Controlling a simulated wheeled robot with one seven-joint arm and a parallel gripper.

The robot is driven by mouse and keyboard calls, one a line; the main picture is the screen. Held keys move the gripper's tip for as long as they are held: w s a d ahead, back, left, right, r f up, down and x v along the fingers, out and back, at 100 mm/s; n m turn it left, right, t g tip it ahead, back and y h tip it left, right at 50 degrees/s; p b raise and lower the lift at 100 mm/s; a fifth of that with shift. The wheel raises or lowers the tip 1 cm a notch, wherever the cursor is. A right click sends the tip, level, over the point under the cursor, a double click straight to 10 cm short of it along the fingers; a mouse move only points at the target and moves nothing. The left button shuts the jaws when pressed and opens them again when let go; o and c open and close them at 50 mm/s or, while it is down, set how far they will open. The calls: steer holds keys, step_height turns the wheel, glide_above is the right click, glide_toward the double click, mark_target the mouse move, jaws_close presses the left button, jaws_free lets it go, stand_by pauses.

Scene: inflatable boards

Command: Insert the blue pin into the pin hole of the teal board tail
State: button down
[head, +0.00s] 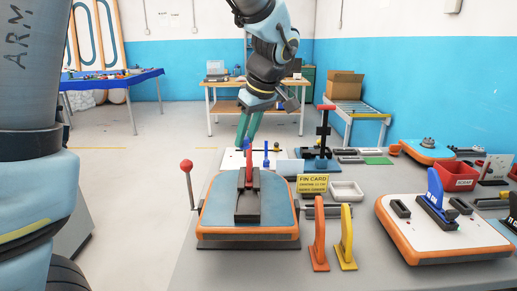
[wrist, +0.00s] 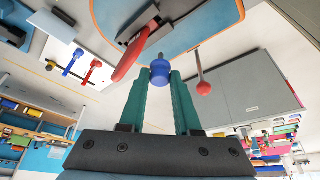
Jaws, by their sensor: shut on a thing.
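My gripper (head: 246,138) has green fingers and hangs above the far end of the teal board (head: 222,212). In the wrist view my gripper (wrist: 160,82) is shut on the blue pin (wrist: 160,72), whose dark tip points away from the fingers toward the board. I cannot make out the pin hole.
A red-ball lever (head: 186,166) stands left of the board. Orange (head: 319,235) and yellow (head: 346,240) fins stand to the right, near a white board (head: 440,230) with a blue fin.

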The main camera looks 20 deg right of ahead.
steer(key=shift+w+d+f+b, duration=0.1)
steer(key=shift+d+f+b, duration=0.35)
steer(key=shift+f, duration=0.35)
steer(key=shift+d, duration=0.1)
steer(key=shift+r, duration=0.1)
steer(key=shift+f+b, duration=2.45)
steer(key=shift+f, duration=0.45)
steer(key=shift+f+b, duration=2)
steer(key=shift+b, duration=0.05)
steer(key=c, duration=0.5)
jaws_free()
steer(key=shift+c, duration=0.2)
steer(key=shift+r, duration=0.1)
steer(key=b+v, duration=0.1)
steer(key=v, duration=0.9)
steer(key=shift+r, duration=0.3)
